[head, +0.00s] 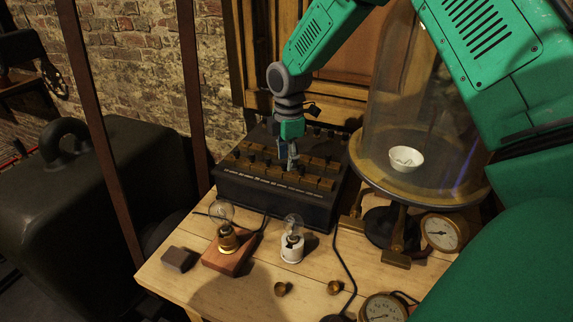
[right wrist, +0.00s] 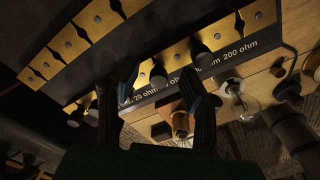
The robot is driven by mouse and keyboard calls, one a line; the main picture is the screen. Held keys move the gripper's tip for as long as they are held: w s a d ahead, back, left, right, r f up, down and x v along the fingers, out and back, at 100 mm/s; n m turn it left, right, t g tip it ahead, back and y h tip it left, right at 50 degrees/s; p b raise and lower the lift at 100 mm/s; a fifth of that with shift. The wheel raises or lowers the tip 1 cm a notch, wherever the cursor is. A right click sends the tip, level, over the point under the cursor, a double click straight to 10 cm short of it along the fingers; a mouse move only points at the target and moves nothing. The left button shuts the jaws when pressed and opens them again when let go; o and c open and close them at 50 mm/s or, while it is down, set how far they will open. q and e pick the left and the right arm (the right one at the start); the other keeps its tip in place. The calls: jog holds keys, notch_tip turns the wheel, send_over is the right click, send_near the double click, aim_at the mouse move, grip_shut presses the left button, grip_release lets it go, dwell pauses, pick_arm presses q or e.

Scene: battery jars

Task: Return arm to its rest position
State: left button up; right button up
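My right arm is green and reaches in from the right in the head view. My right gripper (head: 289,162) points down over a dark resistance box (head: 270,202) with brass strips and black plugs on top. In the right wrist view its two dark fingers (right wrist: 160,82) stand apart, and a black plug of the box shows in the gap between them. I see nothing held. The fingertips are small and dark in the head view, so I cannot tell whether they touch the box. My left gripper is not in view.
A glass bell jar (head: 392,95) with a white bowl (head: 406,159) stands on a brass stand close to my right arm. A bulb on a wooden base (head: 228,260), a white-socketed bulb (head: 292,247), gauges (head: 441,233) and brass cups (head: 281,289) occupy the wooden table (head: 215,297).

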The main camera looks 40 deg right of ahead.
notch_tip(320, 180, up, 10)
jog(key=shift+f, duration=0.2)
jog(key=shift+f, duration=0.1)
